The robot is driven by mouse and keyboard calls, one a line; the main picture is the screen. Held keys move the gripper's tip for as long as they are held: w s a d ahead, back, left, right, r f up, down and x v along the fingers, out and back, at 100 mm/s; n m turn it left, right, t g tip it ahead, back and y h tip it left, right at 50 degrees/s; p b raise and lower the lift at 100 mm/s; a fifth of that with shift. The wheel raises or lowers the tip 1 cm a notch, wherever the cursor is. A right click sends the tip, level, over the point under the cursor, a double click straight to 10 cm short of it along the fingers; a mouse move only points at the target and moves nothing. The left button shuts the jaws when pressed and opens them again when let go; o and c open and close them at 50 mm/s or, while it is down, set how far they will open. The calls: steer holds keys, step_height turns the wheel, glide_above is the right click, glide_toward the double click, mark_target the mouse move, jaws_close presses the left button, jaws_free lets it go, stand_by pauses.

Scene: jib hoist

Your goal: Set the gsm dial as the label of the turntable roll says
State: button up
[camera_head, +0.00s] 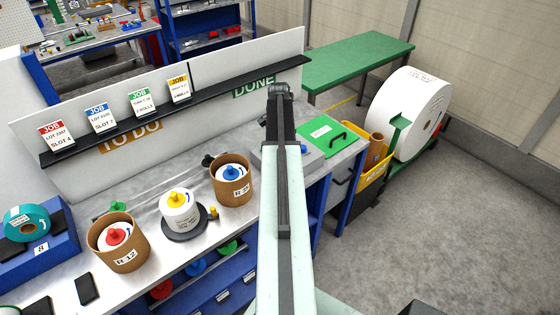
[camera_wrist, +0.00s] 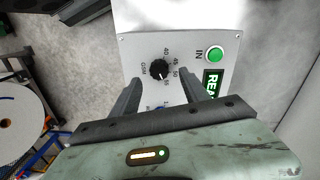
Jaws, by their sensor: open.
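In the wrist view, the black gsm dial (camera_wrist: 158,70) sits on a light grey panel, with small numbers from about 40 to 55 around its right side. A small pale mark shows at its lower right; its exact setting is too small to tell. My gripper (camera_wrist: 159,72) is open and empty, its two fingers on either side of the dial in the picture; I cannot tell if they touch it. In the head view, the white turntable roll (camera_head: 180,213) with a yellow core stands on a dark round turntable (camera_head: 188,231). Its label print is too small to read.
A green IN button (camera_wrist: 215,54) and a green lit display (camera_wrist: 211,83) are beside the dial. Cardboard tubs with a red-topped roll (camera_head: 118,256) and a blue-topped roll (camera_head: 239,191) flank the turntable.

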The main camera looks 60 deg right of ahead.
step_height(320, 180, down, 5)
steer(key=b, duration=0.3)
steer(key=shift+s+r, duration=0.15)
steer(key=shift+r, duration=0.1)
jaws_close()
steer(key=shift+a, duration=0.1)
steer(key=shift+n, duration=0.3)
steer(key=n, duration=0.4)
steer(key=shift+s, duration=0.1)
steer(key=shift+n, duration=2.1)
